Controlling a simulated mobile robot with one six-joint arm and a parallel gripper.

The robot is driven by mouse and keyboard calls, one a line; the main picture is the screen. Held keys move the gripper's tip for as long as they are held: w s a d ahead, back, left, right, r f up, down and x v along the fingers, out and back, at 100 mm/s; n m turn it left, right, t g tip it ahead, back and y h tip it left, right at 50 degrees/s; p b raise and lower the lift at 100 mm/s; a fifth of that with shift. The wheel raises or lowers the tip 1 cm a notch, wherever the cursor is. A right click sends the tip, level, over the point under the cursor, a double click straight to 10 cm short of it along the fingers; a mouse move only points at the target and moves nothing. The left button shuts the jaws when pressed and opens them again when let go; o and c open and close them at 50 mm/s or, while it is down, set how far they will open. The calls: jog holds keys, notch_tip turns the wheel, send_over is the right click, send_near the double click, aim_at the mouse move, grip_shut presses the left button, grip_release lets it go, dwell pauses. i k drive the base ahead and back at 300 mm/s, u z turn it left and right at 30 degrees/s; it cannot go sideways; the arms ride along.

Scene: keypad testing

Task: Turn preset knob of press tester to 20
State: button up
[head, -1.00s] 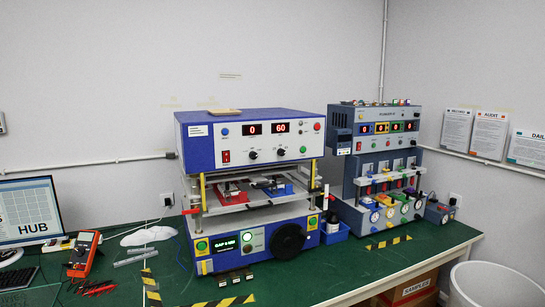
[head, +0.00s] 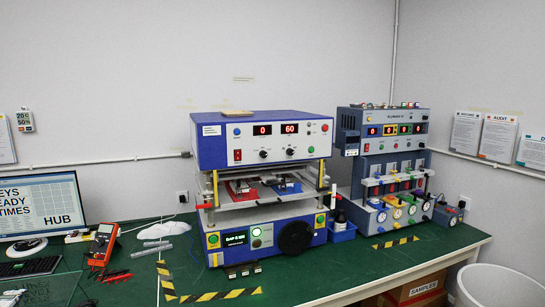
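A large blue and white machine (head: 262,123) stands on the bench in the middle of the head view. Its front panel has two red displays, the left reading 0 (head: 262,130) and the right reading 60 (head: 289,128). Below them sit two small dark knobs, a left one (head: 263,153) and a right one (head: 290,151); their pointers are too small to read. A second, grey-blue machine (head: 381,116) stands to its right with several displays that seem to show 0. I cannot read which machine is labelled press tester. My gripper is not in view.
A green bench (head: 400,265) carries both machines. A monitor (head: 42,203) and an orange multimeter (head: 103,242) are at left. A samples box (head: 415,290) and a white round bin (head: 495,285) are at lower right.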

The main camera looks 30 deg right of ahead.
aim_at(290, 152)
jog(key=z, duration=0.3)
jog(key=k, duration=0.15)
jog(key=u, duration=1.8)
jog(key=k, duration=1.35)
jog(key=z, duration=0.85)
jog(key=i, duration=1.45)
jog(key=u, duration=0.1)
